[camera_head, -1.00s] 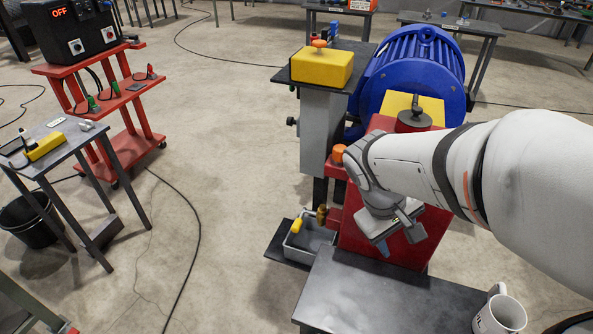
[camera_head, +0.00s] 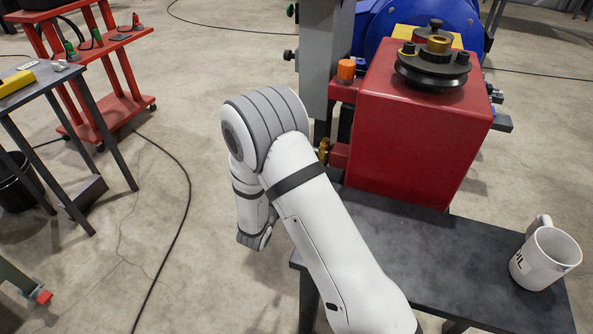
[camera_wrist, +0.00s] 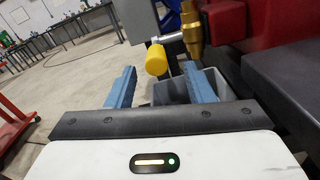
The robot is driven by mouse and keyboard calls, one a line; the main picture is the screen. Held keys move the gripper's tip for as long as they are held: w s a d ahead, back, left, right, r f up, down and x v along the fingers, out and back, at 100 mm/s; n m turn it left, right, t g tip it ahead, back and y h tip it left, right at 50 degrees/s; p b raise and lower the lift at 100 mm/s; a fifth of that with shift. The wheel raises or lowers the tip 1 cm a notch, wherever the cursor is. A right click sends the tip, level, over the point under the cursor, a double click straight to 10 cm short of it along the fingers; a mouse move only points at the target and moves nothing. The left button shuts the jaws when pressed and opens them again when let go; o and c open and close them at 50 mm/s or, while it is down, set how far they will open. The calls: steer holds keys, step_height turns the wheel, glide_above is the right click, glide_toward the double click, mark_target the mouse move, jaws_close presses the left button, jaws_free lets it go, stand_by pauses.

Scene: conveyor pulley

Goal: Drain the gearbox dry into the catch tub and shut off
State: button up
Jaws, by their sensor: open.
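The red gearbox (camera_head: 420,125) stands at the end of the dark bench, with a dark pulley (camera_head: 433,65) on top. The brass drain valve (camera_head: 323,150) shows at its lower left side. In the wrist view the brass valve (camera_wrist: 191,28) has a yellow handle (camera_wrist: 156,60) pointing out toward me. The grey catch tub (camera_wrist: 222,84) lies below the valve; my arm hides it in the head view. My gripper (camera_wrist: 159,68) is open with blue fingers, and the handle appears between and beyond the fingertips, not gripped. I cannot tell whether oil is flowing.
The dark bench (camera_head: 385,240) with a white mug (camera_head: 544,257) is to the right of my arm. An orange cap (camera_head: 346,69) sits beside the gearbox, and a blue motor (camera_head: 400,25) is behind.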

steer(key=x, duration=0.5)
steer(key=b+x, duration=0.1)
steer(key=x, duration=0.1)
steer(key=shift+w+a+f, duration=0.15)
steer(key=shift+w+f, duration=0.1)
steer(key=shift+w, duration=0.2)
jaws_close()
